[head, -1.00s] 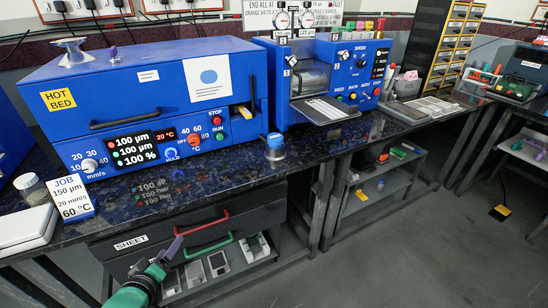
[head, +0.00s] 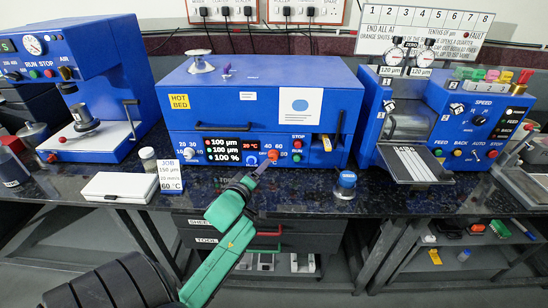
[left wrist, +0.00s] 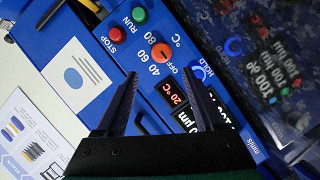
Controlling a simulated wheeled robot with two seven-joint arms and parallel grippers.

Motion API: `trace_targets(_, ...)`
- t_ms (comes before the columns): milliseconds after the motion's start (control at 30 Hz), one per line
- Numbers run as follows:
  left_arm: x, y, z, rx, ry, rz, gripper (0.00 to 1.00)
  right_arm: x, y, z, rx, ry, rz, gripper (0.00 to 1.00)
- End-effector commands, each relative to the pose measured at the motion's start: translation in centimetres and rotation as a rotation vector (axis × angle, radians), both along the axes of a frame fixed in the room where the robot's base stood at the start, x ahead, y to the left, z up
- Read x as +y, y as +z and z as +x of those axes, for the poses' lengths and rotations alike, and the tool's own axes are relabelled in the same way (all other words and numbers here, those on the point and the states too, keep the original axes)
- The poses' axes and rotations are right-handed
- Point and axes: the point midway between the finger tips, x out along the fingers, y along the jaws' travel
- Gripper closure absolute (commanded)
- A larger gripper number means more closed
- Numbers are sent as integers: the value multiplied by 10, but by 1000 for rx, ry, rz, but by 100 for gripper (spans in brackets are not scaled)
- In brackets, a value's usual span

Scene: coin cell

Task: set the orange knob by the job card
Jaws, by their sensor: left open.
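The orange knob (head: 273,155) is on the front panel of the blue hot bed machine (head: 225,115). In the left wrist view the knob (left wrist: 161,52) sits by the marks OFF, 40 and 60 °C; its exact pointing is too small to tell. The red display (left wrist: 178,98) beside it reads 20 °C. The job card (head: 170,174) stands at the machine's left front; its last line reads 60 °C. My left gripper (head: 262,167) is open just in front of the knob. In the wrist view its fingers (left wrist: 160,85) are apart with nothing between them.
A blue-topped jar (head: 345,185) stands on the counter at the right. A white box (head: 120,187) lies at the left.

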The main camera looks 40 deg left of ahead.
Motion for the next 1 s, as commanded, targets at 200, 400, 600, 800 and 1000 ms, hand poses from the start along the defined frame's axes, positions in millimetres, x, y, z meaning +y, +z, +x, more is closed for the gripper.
trace_targets(200,18,-11,56,-3,0,3,30,0,-3,2,-2,0,0,100)
trace_targets(400,28,-17,84,-2,-1,3,30,0,-5,2,-3,0,1,100)
trace_targets(600,29,-19,88,-1,-1,1,30,0,-5,1,-2,0,0,100)
trace_targets(800,29,-19,88,-1,-1,1,68,0,-5,1,-2,0,0,100)
trace_targets(1000,29,-19,88,0,0,1,100,0,-5,1,-2,0,0,100)
